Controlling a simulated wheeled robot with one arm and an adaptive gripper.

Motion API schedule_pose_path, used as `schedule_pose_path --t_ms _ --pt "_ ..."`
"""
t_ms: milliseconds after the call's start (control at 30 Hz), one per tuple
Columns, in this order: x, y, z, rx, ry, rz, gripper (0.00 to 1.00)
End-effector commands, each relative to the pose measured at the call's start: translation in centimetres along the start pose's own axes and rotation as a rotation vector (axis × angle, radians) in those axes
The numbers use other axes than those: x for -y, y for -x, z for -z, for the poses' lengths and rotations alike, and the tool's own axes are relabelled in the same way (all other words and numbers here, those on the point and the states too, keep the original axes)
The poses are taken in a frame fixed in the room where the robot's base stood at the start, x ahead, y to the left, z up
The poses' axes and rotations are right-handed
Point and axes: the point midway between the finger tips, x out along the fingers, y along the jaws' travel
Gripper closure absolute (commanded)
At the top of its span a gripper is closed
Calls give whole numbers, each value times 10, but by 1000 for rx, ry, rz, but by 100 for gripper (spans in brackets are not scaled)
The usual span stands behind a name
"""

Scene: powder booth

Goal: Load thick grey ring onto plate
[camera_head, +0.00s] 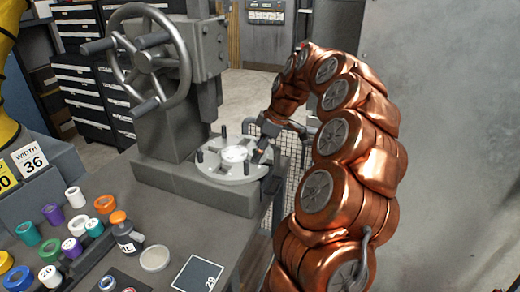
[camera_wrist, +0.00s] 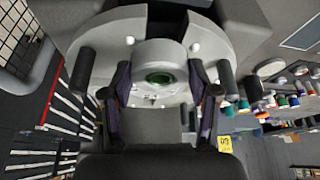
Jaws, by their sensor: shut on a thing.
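The plate (camera_head: 222,172) is a pale grey round disc with dark upright pegs, on the bed of the handwheel machine. It also shows in the wrist view (camera_wrist: 108,42), with a slot at its edge. A thick pale grey ring (camera_head: 235,153) is at the middle of the plate. In the wrist view the ring (camera_wrist: 160,52) is between my fingers, with a greenish tone inside its hole. My gripper (camera_wrist: 160,80) is shut on the ring, one finger at each side. In the head view my gripper (camera_head: 259,148) reaches in from the right. Whether the ring rests fully on the plate is unclear.
The handwheel (camera_head: 150,55) and machine column stand behind the plate. Several coloured rings and spools, an orange-capped bottle (camera_head: 124,232), a round dish (camera_head: 155,258) and a card marked 29 (camera_head: 197,274) occupy the bench front. A mesh guard (camera_head: 292,150) stands right of the machine.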

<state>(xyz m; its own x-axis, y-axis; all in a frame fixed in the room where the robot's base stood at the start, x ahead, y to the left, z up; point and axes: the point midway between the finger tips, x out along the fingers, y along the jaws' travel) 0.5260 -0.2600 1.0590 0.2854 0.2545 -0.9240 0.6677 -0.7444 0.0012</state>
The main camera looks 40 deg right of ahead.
Motion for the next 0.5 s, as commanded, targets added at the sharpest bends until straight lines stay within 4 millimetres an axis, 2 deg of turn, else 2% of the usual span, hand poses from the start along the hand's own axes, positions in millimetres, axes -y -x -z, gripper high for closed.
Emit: schedule_pose_path --t_ms 167,200,433,500 --pt "0 -3 -1 0 0 -1 86" --pt "0 -2 -1 -1 0 -1 37" --pt "0 -2 -1 0 0 0 13" --pt "0 -2 -1 0 0 0 11"
